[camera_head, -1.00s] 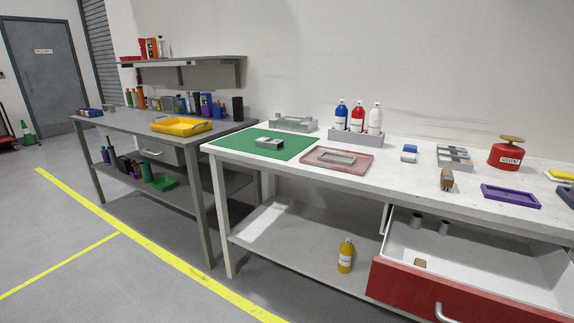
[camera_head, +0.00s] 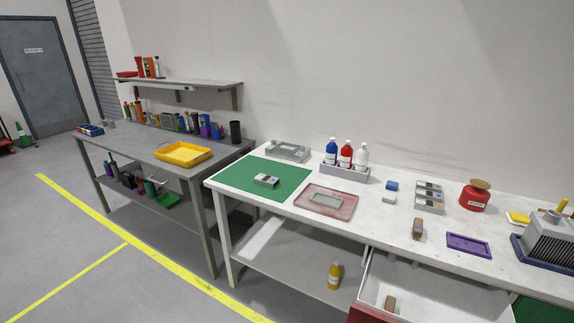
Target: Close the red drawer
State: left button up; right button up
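The red drawer (camera_head: 366,316) is pulled out from under the front of the white workbench, at the bottom right of the head view. Only a corner of its red front shows, and its handle is outside the picture. Neither of my grippers is in view.
The white workbench (camera_head: 375,222) carries a green mat (camera_head: 240,175), a pink tray (camera_head: 326,202), bottles, a purple tray (camera_head: 468,245) and a red can (camera_head: 475,196). A yellow bottle (camera_head: 334,275) stands on its lower shelf.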

aim_at(426, 293)
jog(key=z, duration=1.35)
